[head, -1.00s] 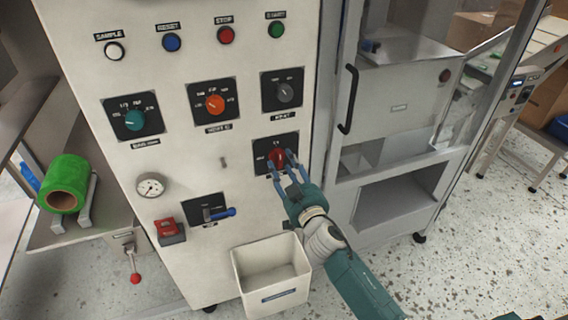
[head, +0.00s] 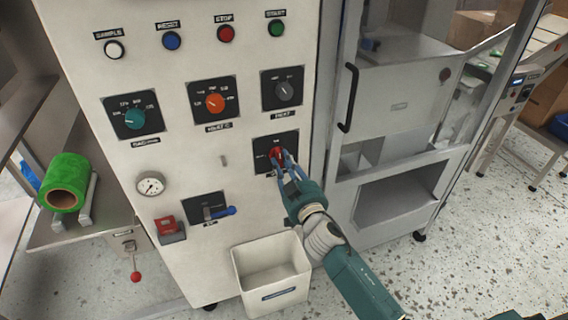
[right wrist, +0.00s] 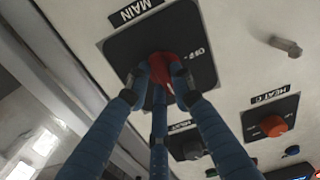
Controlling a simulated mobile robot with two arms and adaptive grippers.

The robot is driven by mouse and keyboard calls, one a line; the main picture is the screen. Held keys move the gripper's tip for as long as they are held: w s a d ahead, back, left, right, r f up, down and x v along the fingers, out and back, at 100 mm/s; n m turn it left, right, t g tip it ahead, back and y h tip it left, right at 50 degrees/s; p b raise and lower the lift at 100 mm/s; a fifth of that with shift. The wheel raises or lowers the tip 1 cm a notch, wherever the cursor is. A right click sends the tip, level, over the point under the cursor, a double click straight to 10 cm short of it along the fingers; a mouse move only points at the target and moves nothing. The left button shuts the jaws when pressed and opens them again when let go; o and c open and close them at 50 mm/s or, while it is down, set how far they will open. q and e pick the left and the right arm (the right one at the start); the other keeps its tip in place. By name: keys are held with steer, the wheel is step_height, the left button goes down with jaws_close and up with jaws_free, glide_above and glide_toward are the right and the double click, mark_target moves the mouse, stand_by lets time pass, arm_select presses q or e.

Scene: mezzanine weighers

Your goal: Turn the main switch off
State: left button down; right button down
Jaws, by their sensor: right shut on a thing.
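The main switch is a red rotary knob (right wrist: 161,66) on a black plate (right wrist: 203,62) labelled MAIN, with an OFF mark beside the knob in the right wrist view. In the head view the red knob (head: 276,154) sits low on the right of the white panel. My right gripper (head: 281,160) is shut on the knob, its blue fingers around it; they also show in the right wrist view (right wrist: 160,80). The fingers hide part of the knob, and I cannot tell exactly which mark it points to. My left gripper is not in view.
The white panel (head: 190,60) also carries a teal knob (head: 134,119), an orange knob (head: 215,103), a grey knob (head: 287,91) and several push buttons. A cabinet with a black handle (head: 349,97) stands right.

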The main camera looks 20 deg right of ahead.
steer(key=n, duration=0.3)
steer(key=shift+r+n, duration=0.1)
steer(key=shift+n, duration=0.3)
steer(key=n, duration=0.4)
steer(key=shift+r+n, duration=0.1)
steer(key=shift+n, duration=0.2)
steer(key=n, duration=0.4)
steer(key=shift+a+n, duration=0.15)
steer(key=shift+n, duration=0.15)
steer(key=shift+a+n+p, duration=0.1)
steer(key=shift+n+p, duration=0.25)
steer(key=shift+n, duration=1.75)
steer(key=c, duration=1.5)
jaws_free()
steer(key=shift+r, duration=0.1)
steer(key=s, duration=1.2)
steer(key=shift+s+d, duration=0.1)
steer(key=shift+d, duration=0.1)
